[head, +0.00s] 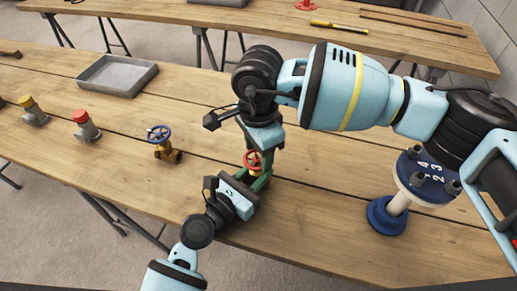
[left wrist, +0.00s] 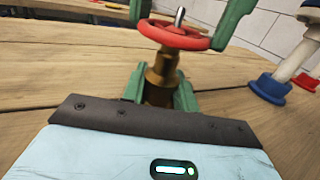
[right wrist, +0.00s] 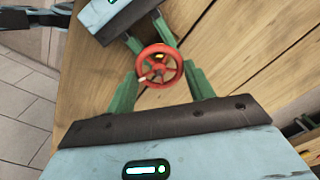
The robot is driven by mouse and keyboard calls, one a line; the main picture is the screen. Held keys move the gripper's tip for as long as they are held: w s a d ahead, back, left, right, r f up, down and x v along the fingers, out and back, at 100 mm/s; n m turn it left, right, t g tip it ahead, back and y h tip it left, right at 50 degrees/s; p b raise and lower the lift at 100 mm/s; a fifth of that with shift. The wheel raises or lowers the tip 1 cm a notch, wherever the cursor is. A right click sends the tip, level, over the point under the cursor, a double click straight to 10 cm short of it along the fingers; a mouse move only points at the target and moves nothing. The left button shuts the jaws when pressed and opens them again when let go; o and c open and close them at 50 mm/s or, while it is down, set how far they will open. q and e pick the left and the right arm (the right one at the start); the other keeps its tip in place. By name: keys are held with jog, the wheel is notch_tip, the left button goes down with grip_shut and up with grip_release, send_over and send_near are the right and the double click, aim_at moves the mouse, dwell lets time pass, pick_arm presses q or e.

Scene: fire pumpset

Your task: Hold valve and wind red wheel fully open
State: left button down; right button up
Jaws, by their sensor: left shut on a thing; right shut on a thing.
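The valve has a red wheel (head: 253,161) on top of a brass body (left wrist: 160,80) and stands upright over the wooden table. My left gripper (head: 259,184) comes in low from the front, with its green fingers shut on the brass body. They show at both sides of the body in the left wrist view (left wrist: 160,98). My right gripper (head: 256,152) reaches down from above, shut on the red wheel. In the right wrist view its green fingers lie at two sides of the wheel (right wrist: 160,65). The valve's lower part is mostly hidden by the left gripper.
A brass valve with a blue wheel (head: 159,135) stands to the left. Red-capped (head: 86,126) and yellow-capped (head: 32,111) fittings are further left. A grey tray (head: 117,76) lies behind. A blue flanged stand (head: 388,215) is at the right. The front table (head: 320,245) has bare wood around the valve.

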pick_arm(q)
jog(key=shift+a+f, duration=0.1)
pick_arm(e)
jog(key=n, duration=0.7)
jog(key=shift+w+r, duration=0.1)
jog(key=shift+w, duration=0.05)
jog(key=n, duration=0.6)
jog(key=shift+a+n, duration=0.15)
jog(key=shift+n, duration=0.25)
jog(key=n, duration=0.8)
jog(key=shift+a+n, duration=0.1)
jog(key=shift+n, duration=0.2)
jog(key=o, duration=1)
